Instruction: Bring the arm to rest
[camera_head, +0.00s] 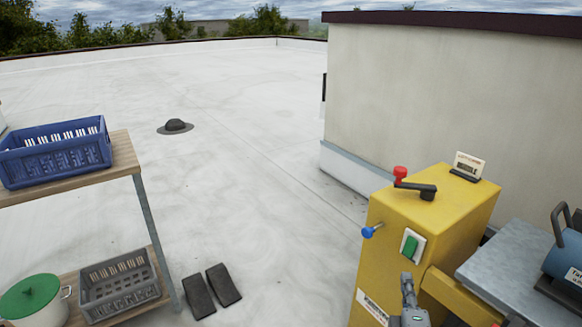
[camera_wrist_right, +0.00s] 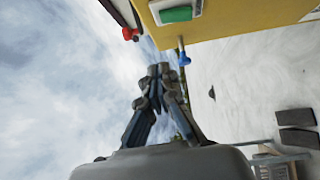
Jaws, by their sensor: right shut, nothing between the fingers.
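My right gripper (camera_head: 407,283) shows at the bottom right of the head view, in front of the yellow cooler cabinet (camera_head: 385,240). In the right wrist view the fingers of this gripper (camera_wrist_right: 158,75) are closed together with nothing between them. The gripper is apart from the cabinet's green switch (camera_head: 410,246) and the blue knob (camera_head: 371,231). The green switch also shows at the top of the right wrist view (camera_wrist_right: 176,14), with the blue knob (camera_wrist_right: 184,59) beside the fingers. My left gripper is in neither view.
A red knob and black lever (camera_head: 416,188) sit on the cabinet top. A grey bench (camera_head: 510,262) with a blue device (camera_head: 566,258) stands right. A wooden shelf (camera_head: 122,160) at left holds a blue crate (camera_head: 60,155). The roof floor (camera_head: 270,180) between is mostly clear.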

